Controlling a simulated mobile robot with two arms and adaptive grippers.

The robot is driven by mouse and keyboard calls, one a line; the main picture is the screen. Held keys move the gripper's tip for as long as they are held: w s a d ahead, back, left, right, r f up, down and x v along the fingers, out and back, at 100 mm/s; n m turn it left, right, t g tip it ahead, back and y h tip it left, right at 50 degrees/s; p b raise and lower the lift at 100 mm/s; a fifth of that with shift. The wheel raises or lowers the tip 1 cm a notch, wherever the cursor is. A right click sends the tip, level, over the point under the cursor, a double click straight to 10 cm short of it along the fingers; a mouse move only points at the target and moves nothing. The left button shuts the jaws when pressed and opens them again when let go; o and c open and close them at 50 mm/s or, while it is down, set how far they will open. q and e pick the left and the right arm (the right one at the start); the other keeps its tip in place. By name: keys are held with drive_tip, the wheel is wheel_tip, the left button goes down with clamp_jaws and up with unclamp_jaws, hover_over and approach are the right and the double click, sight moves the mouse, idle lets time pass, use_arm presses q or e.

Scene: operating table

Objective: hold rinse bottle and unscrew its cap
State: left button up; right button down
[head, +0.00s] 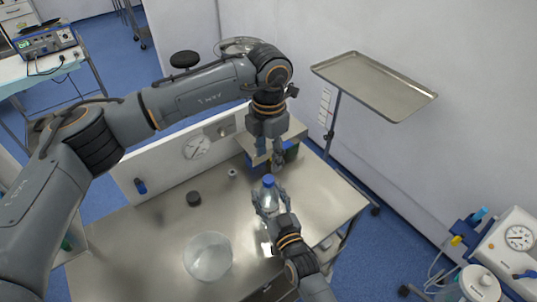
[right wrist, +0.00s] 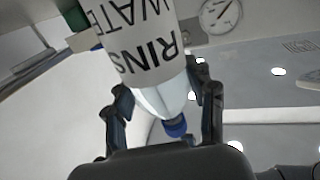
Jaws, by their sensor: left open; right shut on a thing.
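The rinse bottle (head: 268,199) is clear with a white label and a blue cap (head: 268,181). It stands upright at the right part of the steel table. My right gripper (head: 270,195) is shut around the bottle's upper body from the front. In the right wrist view the bottle's label (right wrist: 140,40) reads upside down, with the cap (right wrist: 175,127) toward the bottom between the fingers. My left gripper (head: 270,160) points down, open and empty, just above and behind the cap. Whether its fingertips touch the cap cannot be told.
A clear round bowl (head: 208,257) stands at the table's front. A small black cylinder (head: 193,199) and a small pale ring (head: 232,173) lie behind it. A tray stand (head: 373,84) is at the right.

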sight(269, 179)
use_arm(q)
drive_tip(key=m, duration=0.7)
drive_tip(key=shift+m, duration=0.3)
drive_tip(key=m, duration=0.3)
drive_tip(key=shift+m, duration=0.4)
drive_tip(key=m, duration=0.3)
drive_tip(key=shift+m, duration=0.3)
drive_tip(key=m, duration=0.3)
drive_tip(key=shift+m, duration=0.4)
drive_tip(key=m, duration=0.3)
drive_tip(key=shift+m, duration=0.3)
drive_tip(key=m, duration=0.9)
drive_tip(key=shift+f, duration=4)
drive_tip(key=shift+c, duration=0.2)
